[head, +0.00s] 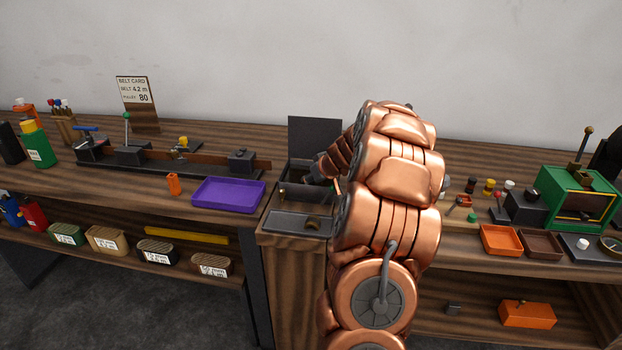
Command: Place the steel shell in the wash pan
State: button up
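My copper-coloured arm fills the centre of the head view and reaches toward a dark open box (296,192) with a raised back panel. My gripper (322,178) is a small dark shape at the box, mostly hidden by the arm; its fingers and anything between them cannot be made out. I cannot make out a steel shell. No pan is labelled; the dark box and a shallow purple tray (228,195) to its left are the nearest open containers. A small brownish piece (312,224) lies on a grey plate (287,223) in front of the box.
An orange cylinder (173,183) stands left of the purple tray, before a long dark belt fixture (130,155). At right are an orange tray (501,240), a brown tray (541,244) and a green machine (577,198). Labelled bins (107,239) line the lower left shelf.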

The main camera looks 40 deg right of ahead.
jog(key=shift+f+b, duration=0.2)
jog(key=shift+b, duration=0.1)
jog(key=o, duration=1.2)
jog(key=shift+r, duration=0.1)
jog(key=shift+r+p, duration=0.25)
jog(key=shift+p, duration=0.15)
jog(key=shift+s+r, duration=0.1)
jog(key=shift+s, duration=0.15)
jog(key=b+v, duration=0.3)
jog(key=v, duration=0.8)
jog(key=shift+s+a+r, duration=0.1)
jog(key=shift+a, duration=0.05)
